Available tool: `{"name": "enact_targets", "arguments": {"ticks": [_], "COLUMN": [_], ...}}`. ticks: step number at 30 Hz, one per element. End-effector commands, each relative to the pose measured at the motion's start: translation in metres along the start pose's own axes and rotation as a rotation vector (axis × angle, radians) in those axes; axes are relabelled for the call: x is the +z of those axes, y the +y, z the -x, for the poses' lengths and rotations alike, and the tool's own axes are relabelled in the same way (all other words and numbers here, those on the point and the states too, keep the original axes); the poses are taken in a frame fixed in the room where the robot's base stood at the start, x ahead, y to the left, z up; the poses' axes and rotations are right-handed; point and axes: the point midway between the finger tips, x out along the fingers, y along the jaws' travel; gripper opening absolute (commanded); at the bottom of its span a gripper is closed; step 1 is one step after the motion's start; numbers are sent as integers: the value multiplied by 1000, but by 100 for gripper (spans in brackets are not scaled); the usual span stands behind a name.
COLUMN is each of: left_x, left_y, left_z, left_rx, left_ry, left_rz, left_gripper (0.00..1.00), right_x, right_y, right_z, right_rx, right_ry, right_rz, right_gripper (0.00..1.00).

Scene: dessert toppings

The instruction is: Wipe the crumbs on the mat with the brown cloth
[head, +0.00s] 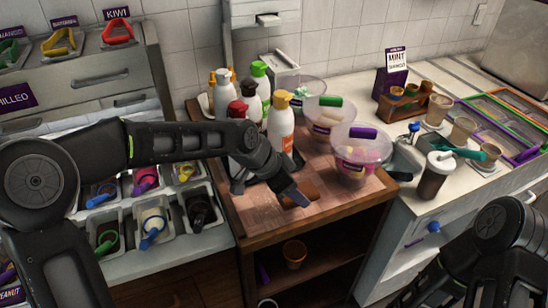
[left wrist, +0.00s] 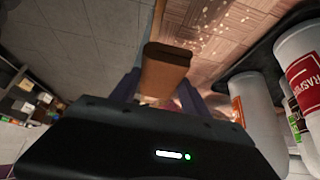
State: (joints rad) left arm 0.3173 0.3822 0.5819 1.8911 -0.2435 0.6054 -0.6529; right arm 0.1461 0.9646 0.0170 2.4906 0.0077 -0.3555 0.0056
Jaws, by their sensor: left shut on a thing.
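My left gripper (head: 290,194) is shut on the brown cloth (head: 312,190), low over the wooden-topped stand near its front edge. In the left wrist view the folded cloth (left wrist: 165,68) sticks out between the fingers. Pale crumbs (left wrist: 208,45) are scattered on the mat (left wrist: 228,27) beyond the cloth. The mat's patterned surface also shows in the head view (head: 243,203), left of the gripper. I cannot tell whether the cloth touches the mat. My right arm shows at the lower right, but its gripper is not visible.
Several sauce bottles (head: 280,122) stand behind the gripper. Lidded tubs (head: 360,155) stand to the right, close to the cloth. Topping bins (head: 153,222) lie at left. A tumbler (head: 435,177) stands on the right counter. The stand's front edge is close to the gripper.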

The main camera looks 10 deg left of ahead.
Motion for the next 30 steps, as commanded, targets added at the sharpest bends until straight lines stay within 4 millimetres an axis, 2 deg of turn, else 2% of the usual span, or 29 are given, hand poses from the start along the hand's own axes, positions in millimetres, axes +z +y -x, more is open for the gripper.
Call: {"name": "enact_targets", "arguments": {"ticks": [2,14,30], "left_x": [-4,-2,30], "left_y": [2,2,-3], "left_z": [3,0,-31], "left_rx": [6,5,8], "left_ry": [1,0,0], "left_rz": [-10,-10,-12], "left_gripper": [21,21,21], "right_x": [1,1,-2], "right_y": [0,1,7], "right_z": [4,2,-20], "right_rx": [1,2,-6], "right_ry": [-2,-2,6], "right_rz": [-3,-3,2], "right_gripper": [36,36,36]}}
